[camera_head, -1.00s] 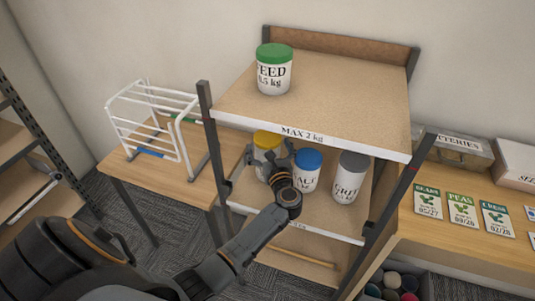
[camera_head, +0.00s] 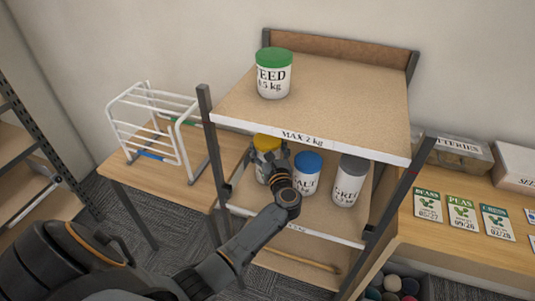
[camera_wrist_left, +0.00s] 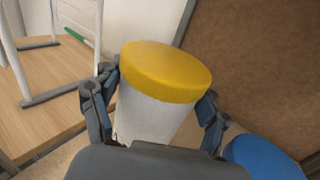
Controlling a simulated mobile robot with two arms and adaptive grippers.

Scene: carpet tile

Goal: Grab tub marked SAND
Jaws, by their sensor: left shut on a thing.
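A white tub with a yellow lid (camera_head: 266,144) stands on the middle shelf, at the left of a row of tubs. My left gripper (camera_head: 277,160) is shut on it. The left wrist view shows the yellow-lidded tub (camera_wrist_left: 155,110) between the two fingers of the left gripper (camera_wrist_left: 160,112), one on each side. Its label is hidden, so I cannot read whether it says SAND. My right gripper is not in view.
A blue-lidded tub (camera_head: 307,174) marked SALT stands close on the right, then a grey-lidded GRIT tub (camera_head: 349,182). A green-lidded tub (camera_head: 273,75) stands on the upper shelf (camera_head: 345,100), marked MAX 2 kg, above. A white rack (camera_head: 150,118) stands on the left table.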

